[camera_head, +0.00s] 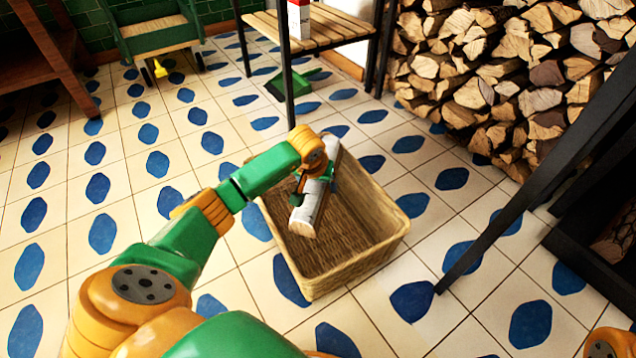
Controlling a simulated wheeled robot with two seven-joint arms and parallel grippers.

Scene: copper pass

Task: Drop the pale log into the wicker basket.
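The pale log (310,207) has whitish bark and tan cut ends. It is held at a slant over the wicker basket (361,262), which stands open on the tiled floor. My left gripper (316,183) is shut around the log's middle, above the basket's opening. The log's lower end hangs over the left part of the basket, and its far end reaches near the back rim. The visible part of the basket's inside looks empty. My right gripper is not in view; only an orange part of my body shows at the bottom right corner.
A large stack of split firewood (500,75) fills the upper right. A slatted wooden bench (318,27) with dark legs stands behind the basket. A dark metal leg (500,222) slants down at the right. A green cart (155,35) stands at the back left. Floor left of the basket is clear.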

